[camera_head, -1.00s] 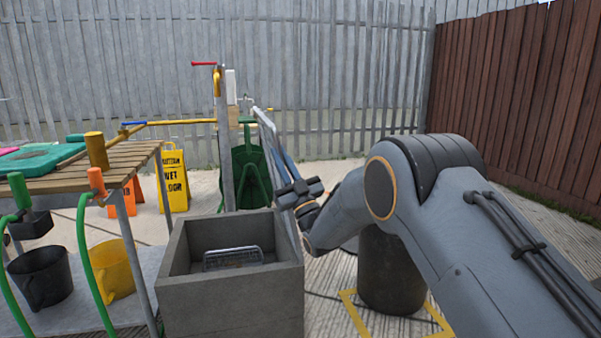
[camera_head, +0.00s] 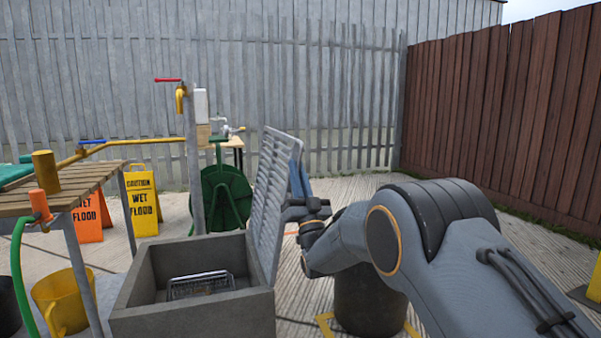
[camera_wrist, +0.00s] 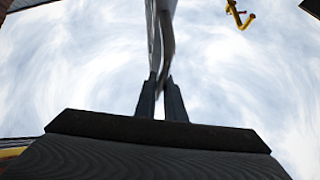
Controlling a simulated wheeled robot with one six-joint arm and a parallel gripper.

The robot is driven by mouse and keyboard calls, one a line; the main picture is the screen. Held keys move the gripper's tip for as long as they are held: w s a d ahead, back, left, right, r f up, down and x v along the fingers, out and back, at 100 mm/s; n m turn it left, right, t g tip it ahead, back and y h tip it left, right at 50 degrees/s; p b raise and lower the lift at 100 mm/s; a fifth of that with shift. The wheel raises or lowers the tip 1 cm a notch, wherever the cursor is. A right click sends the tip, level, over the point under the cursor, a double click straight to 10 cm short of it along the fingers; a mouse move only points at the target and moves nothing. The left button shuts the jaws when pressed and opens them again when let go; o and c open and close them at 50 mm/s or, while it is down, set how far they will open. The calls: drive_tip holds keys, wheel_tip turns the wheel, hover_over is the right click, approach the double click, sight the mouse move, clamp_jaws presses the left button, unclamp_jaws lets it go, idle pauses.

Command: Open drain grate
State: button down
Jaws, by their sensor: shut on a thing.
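The drain grate (camera_head: 270,190) is a grey slatted panel standing nearly upright at the right edge of the grey concrete drain box (camera_head: 195,318). The box is open at the top, and a small wire basket (camera_head: 201,284) sits inside. My gripper (camera_head: 308,209) is at the right side of the raised grate. In the wrist view my gripper (camera_wrist: 162,100) has its two dark fingers on either side of a thin grey edge, which appears to be the grate (camera_wrist: 153,40), and is shut on it. The fingertips are partly hidden in the head view.
A wooden-slat table (camera_head: 75,185) stands at the left, with a yellow bucket (camera_head: 62,300) below it. A tap post (camera_head: 193,160), green hose reel (camera_head: 222,195) and yellow wet-floor sign (camera_head: 141,200) stand behind. A dark cylinder (camera_head: 368,298) is under my arm.

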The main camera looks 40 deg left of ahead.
drive_tip(key=shift+f, duration=0.2)
drive_tip(key=c, duration=2)
unclamp_jaws()
drive_tip(key=shift+a, duration=0.1)
drive_tip(key=shift+o, duration=0.7)
drive_tip(key=p+v, duration=0.1)
drive_tip(key=v, duration=0.7)
drive_tip(key=shift+p, duration=0.4)
drive_tip(key=shift+w+r, duration=0.1)
drive_tip(key=shift+r, duration=0.05)
